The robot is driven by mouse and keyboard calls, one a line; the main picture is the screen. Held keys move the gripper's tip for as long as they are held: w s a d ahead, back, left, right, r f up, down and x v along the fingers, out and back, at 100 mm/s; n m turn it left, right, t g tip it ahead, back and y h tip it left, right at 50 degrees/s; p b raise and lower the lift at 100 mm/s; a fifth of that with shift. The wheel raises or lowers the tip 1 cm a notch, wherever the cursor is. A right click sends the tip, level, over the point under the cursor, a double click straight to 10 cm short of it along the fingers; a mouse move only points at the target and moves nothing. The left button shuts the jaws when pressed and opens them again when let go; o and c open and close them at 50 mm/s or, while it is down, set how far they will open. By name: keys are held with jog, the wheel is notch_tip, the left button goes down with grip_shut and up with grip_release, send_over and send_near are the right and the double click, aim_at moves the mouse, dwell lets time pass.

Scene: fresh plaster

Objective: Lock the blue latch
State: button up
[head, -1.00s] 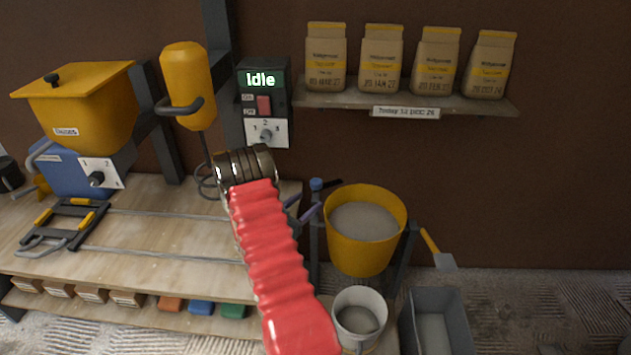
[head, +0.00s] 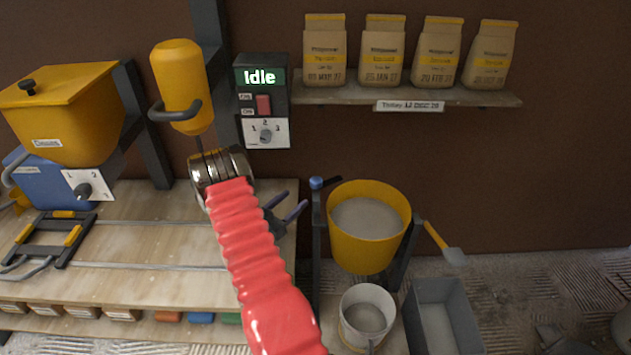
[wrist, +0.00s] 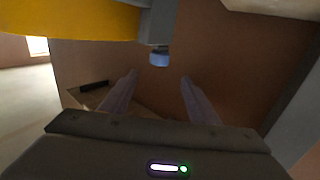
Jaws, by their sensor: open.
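The blue latch (head: 316,183) shows in the head view as a small blue knob with a dark lever, on top of a dark post just left of the yellow bucket (head: 345,248). My gripper (head: 292,202) is left of the post, its purple-grey fingers apart and empty. In the wrist view a blue cap (wrist: 158,57), which looks like the latch knob, hangs under a grey part beyond my fingertips (wrist: 159,78), roughly centred between them. The cap is apart from the fingers. My arm hides part of the bench in the head view.
The yellow bucket holds grey material. A white bucket (head: 347,335) and a grey tub (head: 472,330) stand below it. A control box (head: 278,103) reading "Idle" is on the wall. The bench (head: 150,235) is left, with a yellow hopper and a frame. A trowel (head: 436,238) hangs right.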

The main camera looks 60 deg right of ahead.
aim_at(312, 184)
jog(key=s+d, duration=0.1)
jog(key=d, duration=0.8)
jog(key=s+d, duration=0.1)
jog(key=d, duration=0.3)
jog(key=shift+s+d, duration=0.3)
jog(key=shift+d, duration=0.05)
jog(key=shift+c, duration=0.3)
grip_shut()
